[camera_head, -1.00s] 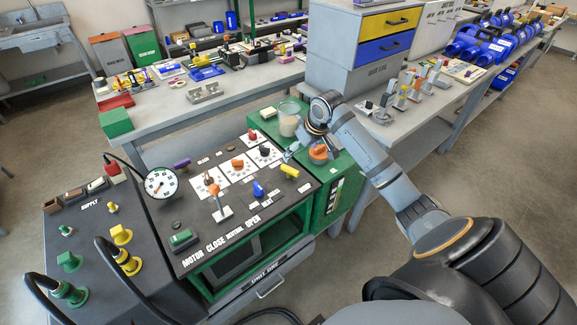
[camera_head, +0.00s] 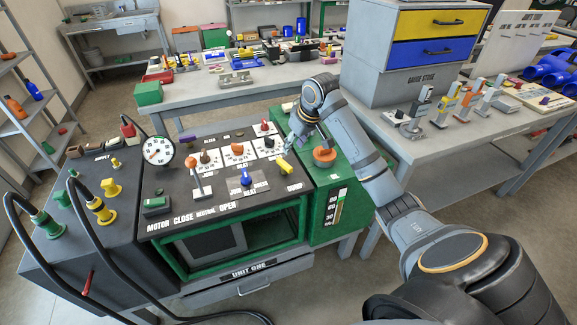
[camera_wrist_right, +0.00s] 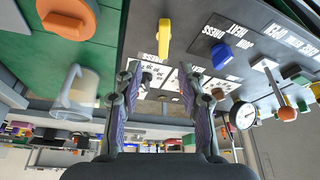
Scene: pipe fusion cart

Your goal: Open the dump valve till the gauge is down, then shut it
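The yellow dump valve handle (camera_head: 283,165) sits on the black panel at its right side, above the word DUMP. It also shows in the right wrist view (camera_wrist_right: 164,37). The round white gauge (camera_head: 158,150) stands at the panel's back left; it also shows in the right wrist view (camera_wrist_right: 243,115). Its needle is too small to read surely. My right gripper (camera_wrist_right: 156,78) is open and empty. In the head view it hangs just behind and above the yellow handle, apart from it. My left gripper is not in view.
A blue handle (camera_head: 246,178) and an orange-knobbed lever (camera_head: 190,162) stand left of the yellow handle. An orange knob (camera_head: 324,155) is on the green side box at right. A clear cup (camera_wrist_right: 80,95) shows in the right wrist view. Black hoses (camera_head: 90,235) loop at left.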

